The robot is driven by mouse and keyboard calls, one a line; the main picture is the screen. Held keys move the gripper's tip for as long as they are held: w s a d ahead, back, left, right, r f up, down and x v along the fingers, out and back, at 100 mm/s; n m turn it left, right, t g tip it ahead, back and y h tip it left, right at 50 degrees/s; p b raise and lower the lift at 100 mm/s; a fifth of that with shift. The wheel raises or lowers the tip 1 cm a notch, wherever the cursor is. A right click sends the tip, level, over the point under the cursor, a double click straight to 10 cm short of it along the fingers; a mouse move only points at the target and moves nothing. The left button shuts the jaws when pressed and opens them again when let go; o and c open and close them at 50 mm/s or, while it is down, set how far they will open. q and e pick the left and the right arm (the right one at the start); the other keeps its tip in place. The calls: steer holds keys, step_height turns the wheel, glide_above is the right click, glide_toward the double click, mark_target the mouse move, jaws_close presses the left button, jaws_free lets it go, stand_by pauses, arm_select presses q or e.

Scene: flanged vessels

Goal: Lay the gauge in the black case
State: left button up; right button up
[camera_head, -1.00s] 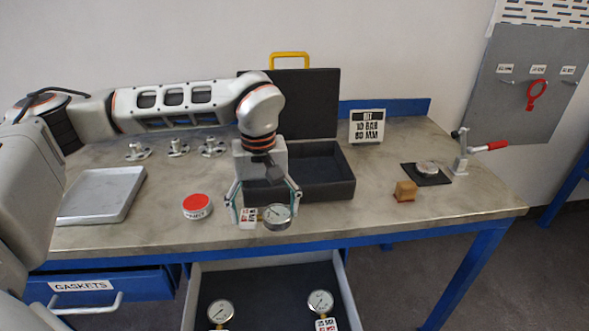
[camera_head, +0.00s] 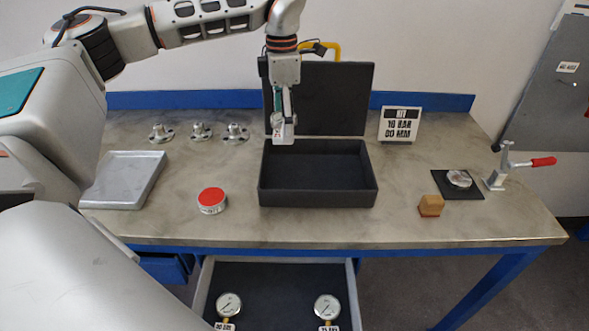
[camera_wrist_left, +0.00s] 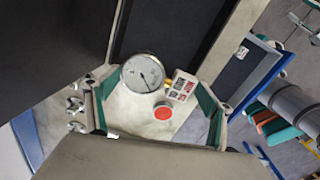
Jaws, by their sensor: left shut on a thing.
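The black case (camera_head: 318,197) stands open on the bench, its lid (camera_head: 330,100) upright at the back and its visible inside empty. My left gripper (camera_head: 282,130) is over the case's back left part, in front of the lid. It is shut on a round white-dial gauge, which shows clearly in the wrist view (camera_wrist_left: 142,73) with a printed tag (camera_wrist_left: 181,86) beside it. In the head view the gauge is mostly hidden by the fingers. The gauge is held above the case floor; its exact height I cannot tell. My right gripper is out of view.
A red-topped tin (camera_head: 212,200) stands left of the case, with a grey tray (camera_head: 125,180) and several flanged fittings (camera_head: 200,132) beyond. A sign (camera_head: 400,125), wooden block (camera_head: 431,206) and red-handled clamp (camera_head: 505,170) are at right. The open drawer (camera_head: 280,285) below holds two gauges.

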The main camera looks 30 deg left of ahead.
mark_target(285, 178)
arm_select(q)
step_height(285, 178, down, 16)
steer(key=shift+w+r+b, duration=0.1)
steer(key=shift+r+b, duration=0.15)
steer(key=shift+b, duration=0.2)
steer(key=shift+f, duration=0.1)
steer(key=o, duration=1.3)
step_height(285, 178, up, 12)
steer(key=shift+r+p, duration=0.1)
steer(key=shift+p, duration=0.2)
